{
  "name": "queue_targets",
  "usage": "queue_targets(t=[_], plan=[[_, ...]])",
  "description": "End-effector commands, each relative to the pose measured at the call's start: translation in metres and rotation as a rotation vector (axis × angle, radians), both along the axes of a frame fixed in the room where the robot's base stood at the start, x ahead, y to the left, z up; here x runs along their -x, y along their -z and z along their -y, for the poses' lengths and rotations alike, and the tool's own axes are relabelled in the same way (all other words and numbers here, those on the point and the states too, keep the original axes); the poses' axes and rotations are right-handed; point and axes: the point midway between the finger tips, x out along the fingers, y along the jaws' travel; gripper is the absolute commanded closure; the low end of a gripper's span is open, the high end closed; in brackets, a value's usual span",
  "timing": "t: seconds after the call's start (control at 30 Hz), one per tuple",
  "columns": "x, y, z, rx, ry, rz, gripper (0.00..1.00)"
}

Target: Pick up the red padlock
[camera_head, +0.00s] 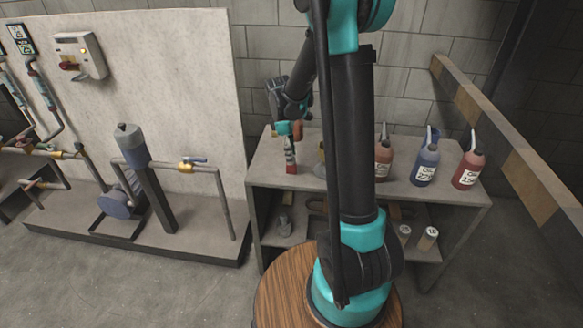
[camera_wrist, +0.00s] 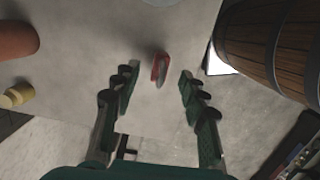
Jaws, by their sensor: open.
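The red padlock (camera_wrist: 155,68) is a small red thing with a greyish side, lying on a grey surface in the wrist view. My gripper (camera_wrist: 158,80) is open, with one dark green finger on each side in the picture. The padlock shows between and slightly beyond the fingertips, apparently apart from both. In the head view my gripper (camera_head: 289,132) hangs over the left part of the grey shelf's top (camera_head: 262,165).
Bottles with red (camera_head: 468,169), blue (camera_head: 425,168) and brownish (camera_head: 383,164) contents stand right on the shelf top. In the wrist view, a reddish cylinder (camera_wrist: 14,41) and a yellow one (camera_wrist: 18,95) are left; a wooden barrel (camera_wrist: 265,45) is right.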

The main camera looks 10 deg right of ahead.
Motion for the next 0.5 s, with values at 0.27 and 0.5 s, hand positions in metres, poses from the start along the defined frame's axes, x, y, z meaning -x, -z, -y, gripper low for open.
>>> queue_targets(t=[0.27,0.5], plan=[[0.001,0.038,0.001,0.0,0.0,0.0,0.57],[0.002,0.044,0.002,0.0,0.0,0.0,0.57]])
